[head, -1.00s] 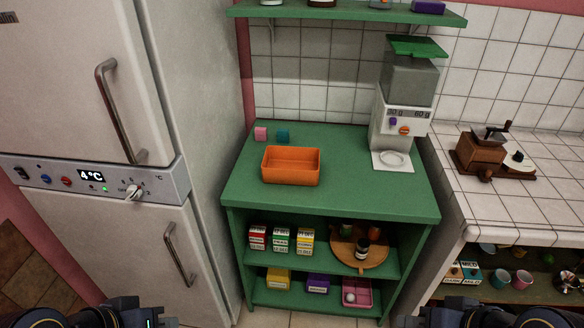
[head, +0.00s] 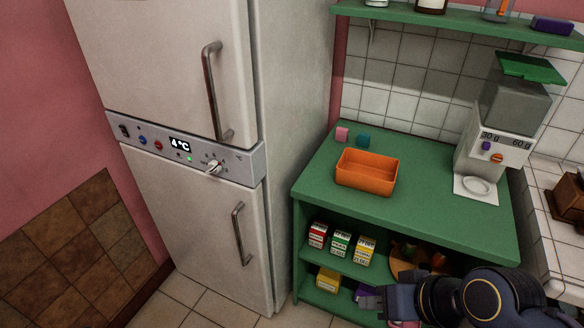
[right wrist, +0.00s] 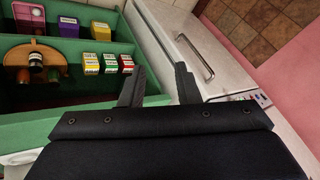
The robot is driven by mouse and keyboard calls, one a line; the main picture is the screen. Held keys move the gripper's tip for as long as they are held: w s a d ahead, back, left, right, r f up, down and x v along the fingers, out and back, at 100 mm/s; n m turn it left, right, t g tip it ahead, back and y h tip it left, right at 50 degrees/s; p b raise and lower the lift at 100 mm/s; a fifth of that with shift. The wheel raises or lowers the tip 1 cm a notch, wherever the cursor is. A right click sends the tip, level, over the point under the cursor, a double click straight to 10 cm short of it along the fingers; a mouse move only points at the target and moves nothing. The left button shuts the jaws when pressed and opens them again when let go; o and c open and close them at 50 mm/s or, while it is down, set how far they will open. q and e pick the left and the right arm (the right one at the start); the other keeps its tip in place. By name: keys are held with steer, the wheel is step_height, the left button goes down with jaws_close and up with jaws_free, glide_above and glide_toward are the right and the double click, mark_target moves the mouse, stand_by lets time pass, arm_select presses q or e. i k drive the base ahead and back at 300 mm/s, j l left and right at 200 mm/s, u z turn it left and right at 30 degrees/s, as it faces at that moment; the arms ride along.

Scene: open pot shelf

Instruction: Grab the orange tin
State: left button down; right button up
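The orange tin (head: 367,173) is an open rectangular tray-like box standing upright on the green worktop of the shelf unit (head: 447,215). It looks empty. My right gripper (head: 367,298) is low in front of the unit, below worktop height and well apart from the tin. In the right wrist view the right gripper (right wrist: 160,68) has its two fingers spread with nothing between them. The tin does not show in that view. My left gripper is in neither current view.
The fridge (head: 205,170) stands left. An upper shelf (head: 460,22) overhangs the back.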

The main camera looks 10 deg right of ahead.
mark_target(367, 173)
steer(key=i+l+u, duration=0.1)
steer(key=l+u, duration=0.3)
steer(key=l, duration=0.15)
steer(key=l+u, duration=0.85)
steer(key=l, duration=0.2)
steer(key=k+l, duration=0.1)
steer(key=l, duration=0.25)
